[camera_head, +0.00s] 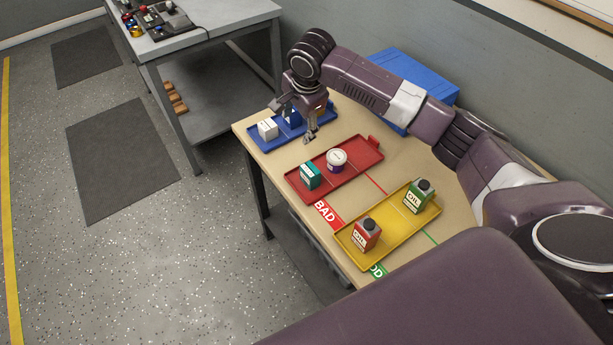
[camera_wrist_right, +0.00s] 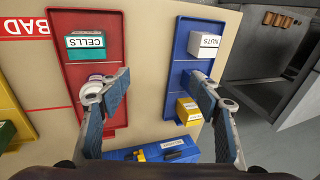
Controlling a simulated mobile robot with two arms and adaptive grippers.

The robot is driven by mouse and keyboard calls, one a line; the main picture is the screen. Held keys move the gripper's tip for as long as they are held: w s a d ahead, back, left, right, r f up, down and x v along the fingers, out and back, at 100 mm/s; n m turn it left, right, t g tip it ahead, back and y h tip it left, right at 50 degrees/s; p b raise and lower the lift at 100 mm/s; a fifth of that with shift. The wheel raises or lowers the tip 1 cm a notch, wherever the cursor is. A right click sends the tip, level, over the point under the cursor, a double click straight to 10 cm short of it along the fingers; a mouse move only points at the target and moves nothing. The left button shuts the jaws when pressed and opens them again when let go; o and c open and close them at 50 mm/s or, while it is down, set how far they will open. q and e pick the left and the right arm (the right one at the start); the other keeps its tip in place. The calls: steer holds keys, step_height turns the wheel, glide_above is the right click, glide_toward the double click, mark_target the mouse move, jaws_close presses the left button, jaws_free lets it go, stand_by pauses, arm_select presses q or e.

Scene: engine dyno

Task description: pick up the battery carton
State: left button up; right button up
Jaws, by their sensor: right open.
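The battery carton, a teal and white box marked CELLS (camera_head: 310,175), stands on the red tray (camera_head: 358,170). It also shows at the upper left of the right wrist view (camera_wrist_right: 85,42). My right gripper (camera_head: 297,120) is open and empty, pointing down over the blue tray side of the table, beyond the carton and apart from it. In the right wrist view its two fingers (camera_wrist_right: 157,88) are spread wide, with bare tabletop between them. The carton lies beyond the left finger in that view. My left gripper is not in view.
A white and purple tub (camera_head: 337,160) shares the red tray. The blue tray (camera_head: 258,144) holds a white NUTS box (camera_head: 267,129) and a yellow box (camera_wrist_right: 188,111). Oil containers (camera_head: 366,235) stand on the yellow tray (camera_head: 392,240). A blue case (camera_head: 390,62) is by the wall.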

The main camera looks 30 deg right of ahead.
mark_target(311, 169)
steer(key=s+g, duration=0.1)
steer(key=s, duration=0.1)
steer(key=s+f+g, duration=0.1)
steer(key=s, duration=0.2)
steer(key=s+a+g, duration=0.1)
steer(key=s, duration=0.2)
steer(key=shift+a+f+g, duration=0.1)
steer(key=shift+f+g, duration=0.2)
steer(key=shift+f, duration=0.05)
steer(key=shift+s+f, duration=0.2)
steer(key=shift+s, duration=0.15)
steer(key=f+p, duration=0.1)
steer(key=f, duration=0.5)
steer(key=shift+s+d+f+p, duration=0.1)
steer(key=shift+d+f+p, duration=0.1)
steer(key=shift+p, duration=0.15)
steer(key=shift+f, duration=0.55)
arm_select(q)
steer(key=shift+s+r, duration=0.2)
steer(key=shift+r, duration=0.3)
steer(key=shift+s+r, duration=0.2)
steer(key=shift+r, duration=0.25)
arm_select(e)
steer(key=c, duration=1.4)
steer(key=shift+o, duration=0.2)
steer(key=shift+r, duration=0.1)
